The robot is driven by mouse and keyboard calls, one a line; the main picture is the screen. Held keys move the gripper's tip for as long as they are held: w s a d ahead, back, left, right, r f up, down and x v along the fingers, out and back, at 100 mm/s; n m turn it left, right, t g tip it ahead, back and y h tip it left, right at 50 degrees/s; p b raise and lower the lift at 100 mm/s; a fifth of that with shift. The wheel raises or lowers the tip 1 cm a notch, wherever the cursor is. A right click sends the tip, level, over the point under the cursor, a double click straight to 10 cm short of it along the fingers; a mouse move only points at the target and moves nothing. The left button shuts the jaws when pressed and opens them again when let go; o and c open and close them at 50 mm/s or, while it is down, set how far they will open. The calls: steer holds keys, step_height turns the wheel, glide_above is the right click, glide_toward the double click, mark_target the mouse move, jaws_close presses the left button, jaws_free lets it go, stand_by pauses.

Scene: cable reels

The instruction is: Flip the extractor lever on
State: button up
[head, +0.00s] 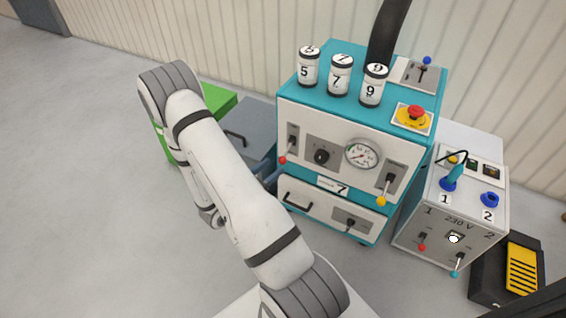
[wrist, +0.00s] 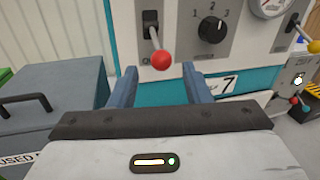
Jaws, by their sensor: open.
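The teal and white machine (head: 330,125) carries several ball-ended levers, and I cannot read which is the extractor lever. The red-ball lever (head: 283,159) is on the left of its front panel, its ball pointing down; it also shows in the wrist view (wrist: 161,60). A yellow-ball lever (head: 382,200) points down at the right of the panel. A blue-ball lever (head: 427,61) stands on the top plate. My gripper (wrist: 161,86) is open and empty, with the red ball just beyond and between its fingertips. In the head view my arm partly hides it.
A rotary knob (head: 321,156) and gauge (head: 361,154) sit between the front levers. Numbered canisters (head: 340,76) and a red emergency button (head: 415,113) stand on top. A 230 V box (head: 455,215) is at right. A grey lidded bin (wrist: 55,100) is close at left.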

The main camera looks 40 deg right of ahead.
mark_target(282, 159)
steer(key=shift+w+d+b, duration=0.2)
steer(key=shift+d+b, duration=0.15)
steer(key=shift+d, duration=1)
steer(key=shift+w+d+b, duration=0.15)
steer(key=shift+d+b, duration=0.15)
steer(key=shift+d, duration=1.05)
steer(key=shift+c, duration=0.2)
jaws_close()
